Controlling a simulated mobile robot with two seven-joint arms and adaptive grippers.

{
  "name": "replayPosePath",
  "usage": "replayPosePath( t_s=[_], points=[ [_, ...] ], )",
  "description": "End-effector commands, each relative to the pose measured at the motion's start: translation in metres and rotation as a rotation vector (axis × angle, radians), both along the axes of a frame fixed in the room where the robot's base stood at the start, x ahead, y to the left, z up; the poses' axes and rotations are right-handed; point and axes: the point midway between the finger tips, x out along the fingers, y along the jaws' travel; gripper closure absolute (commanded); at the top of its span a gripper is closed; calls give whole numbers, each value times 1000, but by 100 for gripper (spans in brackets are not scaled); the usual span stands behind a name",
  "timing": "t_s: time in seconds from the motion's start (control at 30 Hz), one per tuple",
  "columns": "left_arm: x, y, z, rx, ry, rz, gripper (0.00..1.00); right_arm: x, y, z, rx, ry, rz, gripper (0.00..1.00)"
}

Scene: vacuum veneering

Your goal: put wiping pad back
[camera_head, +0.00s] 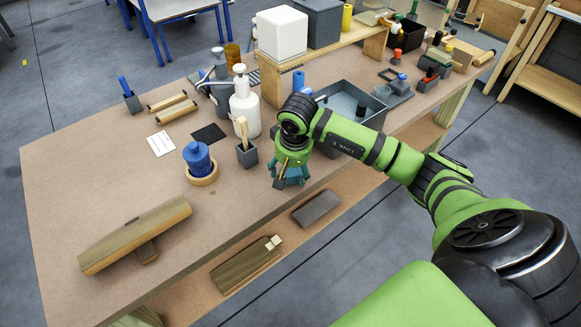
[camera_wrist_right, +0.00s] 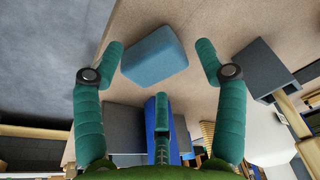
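A light-blue block (camera_wrist_right: 155,55), which looks like the wiping pad, lies on the brown tabletop in the right wrist view. It is between the teal fingertips of my right gripper (camera_wrist_right: 160,58). A gap shows between the block and the right-hand finger; the left-hand finger is close to its edge, and I cannot tell whether it touches. The fingers are spread. In the head view my right gripper (camera_head: 290,176) points down near the table's front edge, and its fingers largely hide the block. My left gripper is not in view.
A grey cup with a brush (camera_head: 246,155) stands just left of my right gripper. A blue bottle in a wooden ring (camera_head: 202,178), a white bottle (camera_head: 245,110) and a grey tray (camera_head: 372,112) are nearby. A curved wooden piece (camera_head: 135,232) lies front left. The table's left is mostly clear.

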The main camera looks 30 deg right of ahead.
Motion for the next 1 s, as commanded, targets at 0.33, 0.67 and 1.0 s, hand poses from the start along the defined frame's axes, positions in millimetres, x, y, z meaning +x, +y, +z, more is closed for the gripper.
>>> replayPosePath(
  t_s=[0.33,0.67,1.0],
  points=[
    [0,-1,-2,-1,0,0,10,-1,0,16,-1,-5,1,28],
    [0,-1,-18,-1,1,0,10,-15,4,85,-2,-5,1,28],
    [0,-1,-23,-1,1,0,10,-24,6,120,-1,0,0,28]
  ],
)
